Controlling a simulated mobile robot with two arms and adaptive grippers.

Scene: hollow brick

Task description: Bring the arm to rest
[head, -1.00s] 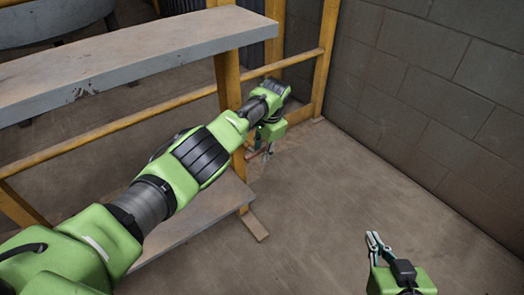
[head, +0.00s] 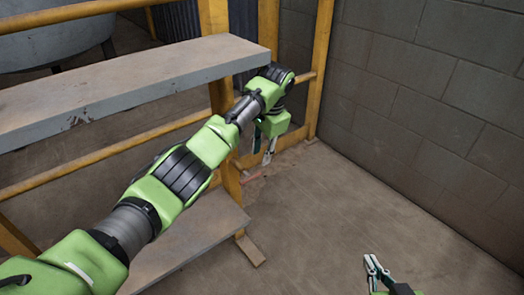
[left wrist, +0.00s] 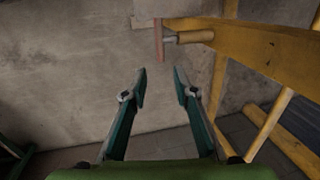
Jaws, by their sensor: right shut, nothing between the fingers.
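My left arm, green and black, reaches from the lower left across the head view, over the shelf unit. Its gripper (head: 268,158) hangs beyond the shelves, near the yellow frame, pointing down. In the left wrist view its two fingers (left wrist: 159,84) stand apart with nothing between them. My right gripper (head: 375,268) shows at the bottom right of the head view. Its fingers are together and empty, over bare floor; most of that arm is out of view.
A grey shelf board (head: 120,85) with yellow posts and rails lies close under the left arm. A lower board (head: 195,240) is below. A block wall (head: 430,110) stands at the right. A small reddish bar (left wrist: 158,40) shows beyond the left fingers. Floor (head: 320,215) between is clear.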

